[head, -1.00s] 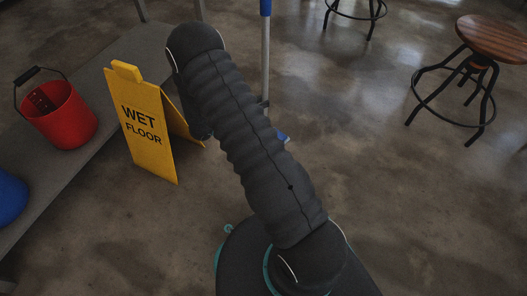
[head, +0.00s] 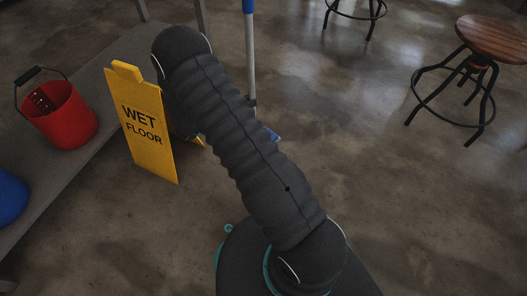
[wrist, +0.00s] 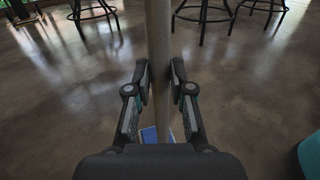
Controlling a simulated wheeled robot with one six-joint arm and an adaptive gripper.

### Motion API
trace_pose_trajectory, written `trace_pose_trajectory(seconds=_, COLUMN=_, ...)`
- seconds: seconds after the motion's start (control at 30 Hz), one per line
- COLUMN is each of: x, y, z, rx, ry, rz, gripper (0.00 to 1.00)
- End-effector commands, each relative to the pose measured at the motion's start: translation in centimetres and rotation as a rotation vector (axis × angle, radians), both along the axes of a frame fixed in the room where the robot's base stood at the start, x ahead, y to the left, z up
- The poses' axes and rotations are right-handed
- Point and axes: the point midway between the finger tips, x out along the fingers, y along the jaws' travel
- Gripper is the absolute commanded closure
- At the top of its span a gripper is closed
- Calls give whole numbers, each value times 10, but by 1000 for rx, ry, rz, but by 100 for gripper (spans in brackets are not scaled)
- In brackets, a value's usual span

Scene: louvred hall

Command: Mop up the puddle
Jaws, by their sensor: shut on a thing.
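The mop has a grey pole (head: 251,60) with a blue upper part. It stands roughly upright beyond my arm in the head view. Its blue head (head: 272,135) is partly hidden by my arm, low at the floor. In the wrist view my gripper (wrist: 160,78) is shut on the mop's pole (wrist: 158,35), with one finger on each side. The mop's blue head shows below the fingers (wrist: 150,134). I cannot tell a puddle from the reflections on the glossy floor.
A yellow wet floor sign (head: 145,130) stands close left of my arm. A grey bench (head: 95,75) at left holds a red bucket (head: 72,125) and a blue object (head: 8,198). A wooden-topped stool (head: 492,40) stands at right. Floor between is open.

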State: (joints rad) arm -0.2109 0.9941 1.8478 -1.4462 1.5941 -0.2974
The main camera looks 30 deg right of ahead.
Motion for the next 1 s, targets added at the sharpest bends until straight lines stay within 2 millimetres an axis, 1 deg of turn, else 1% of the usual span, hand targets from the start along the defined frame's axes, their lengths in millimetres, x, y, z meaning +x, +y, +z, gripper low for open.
trace_pose_trajectory(seconds=0.1, x=3, y=11, z=4, rx=-1, ry=-3, rz=1, gripper=100)
trace_pose_trajectory(seconds=1.0, x=25, y=87, z=24, rx=-2, ry=-3, rz=1, gripper=100)
